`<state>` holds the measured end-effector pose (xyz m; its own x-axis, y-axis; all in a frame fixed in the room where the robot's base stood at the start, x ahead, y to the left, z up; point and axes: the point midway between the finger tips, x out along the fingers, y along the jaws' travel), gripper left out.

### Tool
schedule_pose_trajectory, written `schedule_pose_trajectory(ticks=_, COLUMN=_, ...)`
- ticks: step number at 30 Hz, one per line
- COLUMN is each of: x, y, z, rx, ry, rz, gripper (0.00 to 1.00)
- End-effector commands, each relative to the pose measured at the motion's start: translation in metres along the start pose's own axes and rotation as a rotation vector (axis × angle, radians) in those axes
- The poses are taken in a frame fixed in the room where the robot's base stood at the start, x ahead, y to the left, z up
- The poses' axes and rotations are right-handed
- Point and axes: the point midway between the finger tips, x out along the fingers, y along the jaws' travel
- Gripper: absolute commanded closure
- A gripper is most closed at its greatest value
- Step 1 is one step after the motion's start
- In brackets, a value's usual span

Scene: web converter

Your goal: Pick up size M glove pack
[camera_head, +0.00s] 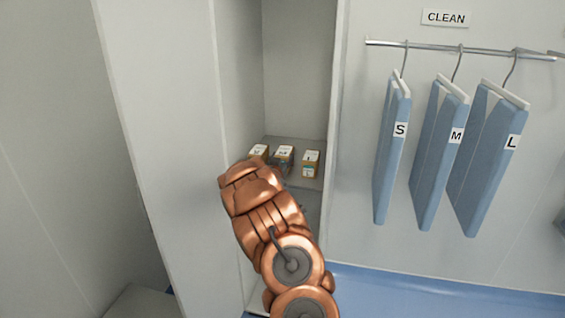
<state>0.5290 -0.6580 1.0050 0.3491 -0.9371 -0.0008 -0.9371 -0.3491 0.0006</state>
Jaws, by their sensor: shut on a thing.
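Three small orange-and-white packs stand in a row on a grey shelf inside the open cabinet, in the head view: a left pack (259,150), a middle pack (284,152) and a right pack (311,158). My copper-coloured arm reaches up to the shelf from below. My gripper (283,167) shows only as a small dark grey part at the middle pack, and it is shut on that pack. The arm hides most of the gripper and the lower part of the left pack. I cannot tell whether the middle pack touches the shelf.
The cabinet's pale side walls stand close on the left (165,150) and right (338,110) of the arm. The space above the packs is free. To the right, blue garments marked S, M and L (485,160) hang from a rail (435,47) under a CLEAN sign.

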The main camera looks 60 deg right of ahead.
Motion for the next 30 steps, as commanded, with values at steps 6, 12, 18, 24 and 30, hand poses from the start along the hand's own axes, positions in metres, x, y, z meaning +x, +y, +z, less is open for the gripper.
schedule_pose_trajectory(ticks=6, x=0.0, y=0.0, z=-0.02, rx=0.002, ry=0.005, rz=0.001, gripper=0.8)
schedule_pose_trajectory(ticks=12, x=-0.016, y=-0.002, z=-0.027, rx=-0.001, ry=0.003, rz=-0.002, gripper=0.8)
schedule_pose_trajectory(ticks=18, x=-0.043, y=-0.001, z=-0.025, rx=-0.001, ry=-0.001, rz=-0.001, gripper=0.8)
schedule_pose_trajectory(ticks=24, x=-0.079, y=-0.002, z=-0.025, rx=0.0, ry=0.002, rz=-0.002, gripper=0.8)
schedule_pose_trajectory(ticks=30, x=-0.118, y=-0.001, z=-0.024, rx=0.001, ry=-0.002, rz=-0.002, gripper=0.8)
